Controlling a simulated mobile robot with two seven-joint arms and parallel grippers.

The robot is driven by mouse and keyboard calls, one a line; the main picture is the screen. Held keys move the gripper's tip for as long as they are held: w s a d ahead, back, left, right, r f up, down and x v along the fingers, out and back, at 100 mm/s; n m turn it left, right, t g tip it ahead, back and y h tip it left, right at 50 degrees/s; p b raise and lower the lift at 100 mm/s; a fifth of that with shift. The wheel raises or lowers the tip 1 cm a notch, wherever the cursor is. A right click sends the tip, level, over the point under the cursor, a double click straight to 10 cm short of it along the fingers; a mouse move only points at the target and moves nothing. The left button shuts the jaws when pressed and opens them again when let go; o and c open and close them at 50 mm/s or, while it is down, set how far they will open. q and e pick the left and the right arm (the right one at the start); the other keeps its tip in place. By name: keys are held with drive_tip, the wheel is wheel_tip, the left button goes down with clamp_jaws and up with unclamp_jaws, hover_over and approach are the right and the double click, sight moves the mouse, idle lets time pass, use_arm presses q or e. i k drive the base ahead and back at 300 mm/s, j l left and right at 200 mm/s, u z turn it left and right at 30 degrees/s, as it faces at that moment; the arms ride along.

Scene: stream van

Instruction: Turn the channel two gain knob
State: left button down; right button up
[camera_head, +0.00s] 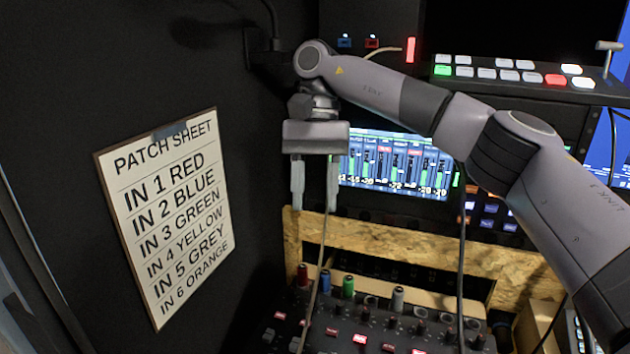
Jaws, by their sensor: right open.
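The mixing desk (345,335) lies at the bottom of the picture, with small knobs and lit buttons, cut off by the lower edge. Red (303,274), blue (325,281), green (348,287) and grey (397,298) plugs stand along its back edge. The channel two gain knob cannot be told apart from the other small knobs. My right gripper (315,198) points down with its two fingers apart, in front of the screen and above the plugs. It touches no knob. A thin cable runs down by its right finger; I cannot tell whether they touch. My left gripper is out of view.
A patch sheet (168,215) on the dark left wall reads IN 2 BLUE among its lines. A lit mixer screen (400,165) stands behind the gripper, above a chipboard panel (400,247). A button panel (513,73) is at upper right. Loose cables hang before the desk.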

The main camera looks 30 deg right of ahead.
sight(316, 304)
drive_tip(key=k, duration=1)
